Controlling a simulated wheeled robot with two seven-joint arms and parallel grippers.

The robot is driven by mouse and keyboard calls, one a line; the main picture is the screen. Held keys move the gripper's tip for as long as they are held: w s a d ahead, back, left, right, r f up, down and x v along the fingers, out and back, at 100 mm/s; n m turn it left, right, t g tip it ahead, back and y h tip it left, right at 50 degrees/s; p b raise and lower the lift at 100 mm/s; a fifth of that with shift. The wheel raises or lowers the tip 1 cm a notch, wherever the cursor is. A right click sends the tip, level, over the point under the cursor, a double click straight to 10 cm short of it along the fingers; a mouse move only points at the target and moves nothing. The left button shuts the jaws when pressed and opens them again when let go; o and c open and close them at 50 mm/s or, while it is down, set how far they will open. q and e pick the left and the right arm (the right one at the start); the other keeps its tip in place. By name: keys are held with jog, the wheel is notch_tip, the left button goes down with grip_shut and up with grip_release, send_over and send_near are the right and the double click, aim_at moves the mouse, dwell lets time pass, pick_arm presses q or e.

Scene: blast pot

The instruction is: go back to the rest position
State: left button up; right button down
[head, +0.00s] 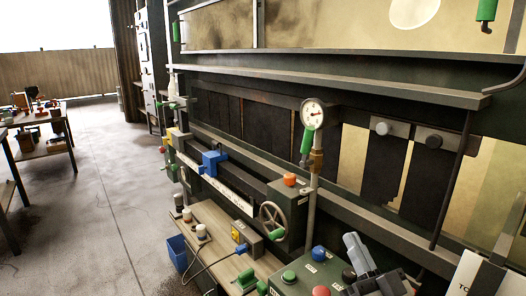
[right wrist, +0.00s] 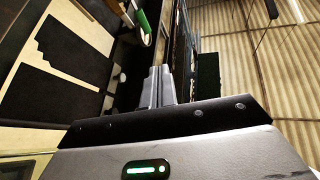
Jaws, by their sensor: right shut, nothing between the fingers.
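My right gripper (head: 357,248) shows at the bottom right of the head view, its grey fingers pointing up and to the left. It is beside a dark green control box with buttons (head: 318,272), and I cannot tell how far apart they are. In the right wrist view its two fingers (right wrist: 158,80) lie together, shut and empty. My left gripper is in neither view.
A long dark green machine with a shelf (head: 330,72) fills the right side. A pressure gauge (head: 313,113) on a pipe, a handwheel (head: 272,220) and a wooden bench (head: 215,240) stand near. A blue bin (head: 177,253) is on the floor. Open floor (head: 105,200) lies left.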

jog(key=s+f+g+h, duration=0.2)
jog(key=s+f+g, duration=0.4)
jog(key=f, duration=0.8)
jog(key=s+a+f+n+g+h, duration=0.1)
jog(key=s+f+g, duration=0.5)
jog(key=s+f, duration=0.7)
jog(key=shift+s+a+f+h, duration=0.25)
jog(key=shift+a+f+h, duration=0.05)
jog(key=shift+f+h, duration=0.3)
